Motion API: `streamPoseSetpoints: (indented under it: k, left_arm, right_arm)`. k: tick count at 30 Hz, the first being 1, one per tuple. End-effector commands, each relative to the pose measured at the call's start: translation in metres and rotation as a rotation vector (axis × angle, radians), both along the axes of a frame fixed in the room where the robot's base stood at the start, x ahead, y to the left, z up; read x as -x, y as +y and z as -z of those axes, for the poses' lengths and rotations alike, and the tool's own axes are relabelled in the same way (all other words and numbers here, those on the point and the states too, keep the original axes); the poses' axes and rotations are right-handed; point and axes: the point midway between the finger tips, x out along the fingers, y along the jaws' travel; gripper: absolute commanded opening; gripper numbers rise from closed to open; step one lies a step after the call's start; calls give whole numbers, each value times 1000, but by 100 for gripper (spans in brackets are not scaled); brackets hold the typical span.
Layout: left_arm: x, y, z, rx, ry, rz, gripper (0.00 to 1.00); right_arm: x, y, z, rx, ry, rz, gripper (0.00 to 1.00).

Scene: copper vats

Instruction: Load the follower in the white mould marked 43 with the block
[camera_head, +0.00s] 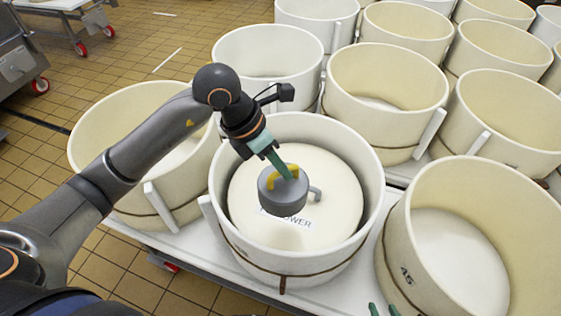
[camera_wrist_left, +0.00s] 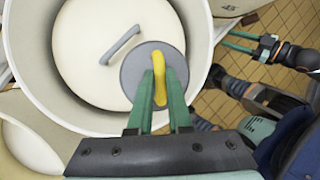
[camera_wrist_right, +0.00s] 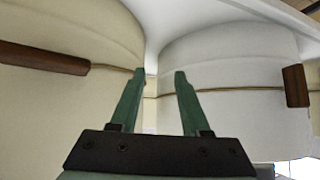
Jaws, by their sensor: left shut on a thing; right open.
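The block (camera_head: 282,198), a grey cylinder with a yellow handle, is over the cream follower (camera_head: 335,205) inside the central white mould (camera_head: 232,238). My left gripper (camera_head: 287,175) is shut on the yellow handle, which also shows in the left wrist view (camera_wrist_left: 159,80). I cannot tell whether the block touches the follower. In the left wrist view the block (camera_wrist_left: 138,75) lies off to one side of the follower's grey handle (camera_wrist_left: 120,45). The block hides part of the follower's label. No number is visible on this mould. My right gripper (camera_wrist_right: 160,75) is open and empty.
A mould (camera_head: 400,260) with a dark, hard-to-read number stands at the right. Another (camera_head: 90,140) stands close at the left, and several more crowd behind. The right gripper's tips (camera_head: 383,309) show at the bottom edge, near the white table (camera_head: 340,292).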

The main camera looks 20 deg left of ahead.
Motion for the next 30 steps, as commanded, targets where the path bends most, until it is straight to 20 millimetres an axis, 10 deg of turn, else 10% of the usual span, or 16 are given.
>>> streamPoseSetpoints:
  k: [30]
  left_arm:
    - [-2,-1,84,6,-9,-1,0]
  right_arm:
    - [-12,21,57,-26,-2,-36,46]
